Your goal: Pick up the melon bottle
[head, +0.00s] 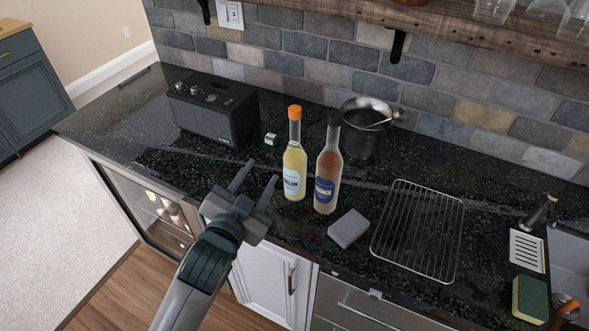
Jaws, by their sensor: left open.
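The melon bottle (294,162) stands upright on the dark counter, with yellow liquid, an orange cap and a pale label that is only partly readable. A second bottle (328,172) with amber-pink liquid, a dark cap and a blue label stands just to its right. My left gripper (259,172) is open and empty, in front of and to the left of the melon bottle. Its fingers point toward the back of the counter and are apart from the bottle. My right gripper is not in view.
A black speaker (213,108) stands at the back left, with a small green-and-white box (270,139) near it. A dark metal bucket (366,128) is behind the bottles. A grey block (348,228) and a wire rack (418,230) lie to the right. A wooden shelf (460,28) overhangs the back.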

